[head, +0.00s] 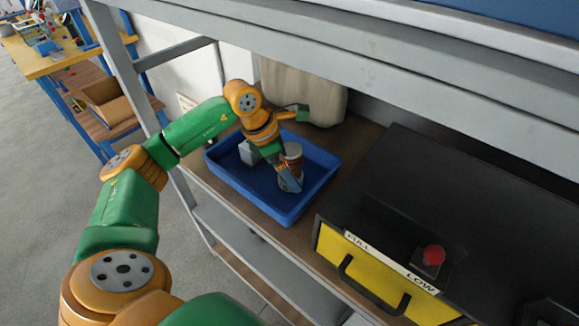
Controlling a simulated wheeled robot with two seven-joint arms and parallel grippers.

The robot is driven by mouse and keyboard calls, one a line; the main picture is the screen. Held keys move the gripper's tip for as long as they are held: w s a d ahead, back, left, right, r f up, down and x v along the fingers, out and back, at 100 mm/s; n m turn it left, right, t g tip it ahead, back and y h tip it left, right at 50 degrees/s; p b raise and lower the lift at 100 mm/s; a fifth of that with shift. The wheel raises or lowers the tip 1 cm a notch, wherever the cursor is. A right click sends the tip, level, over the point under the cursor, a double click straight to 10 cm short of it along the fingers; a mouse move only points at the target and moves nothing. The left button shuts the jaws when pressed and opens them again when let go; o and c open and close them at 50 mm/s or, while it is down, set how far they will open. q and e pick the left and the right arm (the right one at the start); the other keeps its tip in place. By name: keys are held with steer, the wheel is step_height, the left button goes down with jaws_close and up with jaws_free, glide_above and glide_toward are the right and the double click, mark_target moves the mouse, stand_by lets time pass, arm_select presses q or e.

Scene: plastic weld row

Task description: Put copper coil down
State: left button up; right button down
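The copper coil (293,158) is a small brownish cylinder with a pale top, inside the blue tray (222,177) on the shelf. It looks roughly upright. My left gripper (287,178) reaches down into the tray, with its fingers against the coil, and appears shut on it. One finger covers part of the coil, and its underside is hidden, so I cannot tell if it touches the tray floor. My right gripper is not in view.
A grey block (249,153) sits in the tray near the gripper. A pale sack (325,95) stands behind. A black and yellow box (372,270) with a red button (433,256) is right of the tray. A grey shelf beam (400,75) runs overhead.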

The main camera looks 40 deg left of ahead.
arm_select(q)
steer(key=v, duration=0.7)
steer(key=shift+r, duration=0.45)
steer(key=shift+s, duration=0.1)
